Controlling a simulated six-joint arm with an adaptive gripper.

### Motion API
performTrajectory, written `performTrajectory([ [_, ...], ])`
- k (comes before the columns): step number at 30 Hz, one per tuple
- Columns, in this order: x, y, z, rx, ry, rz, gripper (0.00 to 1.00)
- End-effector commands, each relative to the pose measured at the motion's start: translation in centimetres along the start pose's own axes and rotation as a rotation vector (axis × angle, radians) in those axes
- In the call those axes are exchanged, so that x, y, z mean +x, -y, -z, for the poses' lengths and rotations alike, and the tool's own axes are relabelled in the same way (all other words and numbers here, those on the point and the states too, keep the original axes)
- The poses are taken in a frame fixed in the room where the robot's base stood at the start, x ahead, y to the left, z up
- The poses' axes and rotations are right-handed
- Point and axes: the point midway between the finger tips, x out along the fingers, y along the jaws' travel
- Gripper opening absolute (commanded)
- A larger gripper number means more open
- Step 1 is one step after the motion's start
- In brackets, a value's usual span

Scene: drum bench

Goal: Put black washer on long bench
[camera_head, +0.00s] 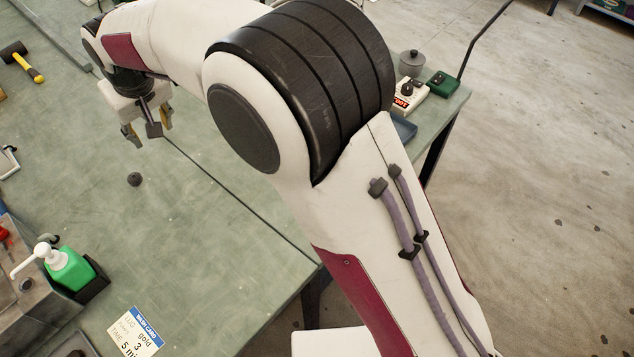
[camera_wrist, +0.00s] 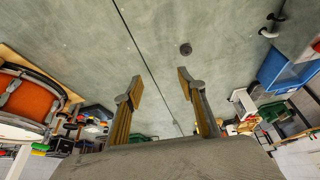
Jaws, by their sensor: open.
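A small dark round piece (camera_head: 134,179), which looks like the black washer, lies alone on a grey-green benchtop (camera_head: 200,230). It also shows in the wrist view (camera_wrist: 185,49), beyond my fingertips and right of a dark seam in the benchtop. My gripper (camera_head: 146,131) is above the bench, behind the dark piece in the head view. Its fingers are apart with nothing between them, as the wrist view (camera_wrist: 163,85) shows. The seam divides two green surfaces; I cannot tell which is the long bench.
A green pump bottle (camera_head: 68,270) stands at lower left near a printed card (camera_head: 136,332). A yellow-handled hammer (camera_head: 28,67) lies at upper left. A white control box (camera_head: 410,96) stands at the right bench edge. The wrist view shows an orange drum (camera_wrist: 30,98). Bench around the dark piece is clear.

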Motion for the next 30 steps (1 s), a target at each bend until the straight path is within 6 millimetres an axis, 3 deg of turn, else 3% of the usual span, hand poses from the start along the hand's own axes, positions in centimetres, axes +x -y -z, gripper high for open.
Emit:
performTrajectory([
  [6, -5.2, -5.5, -2.2, 0.069, -0.012, -0.029, 0.4],
  [15, -11.3, -11.5, -6.7, 0.161, -0.025, -0.069, 0.4],
  [30, -19.7, -18.0, -16.9, 0.31, -0.045, -0.138, 0.4],
])
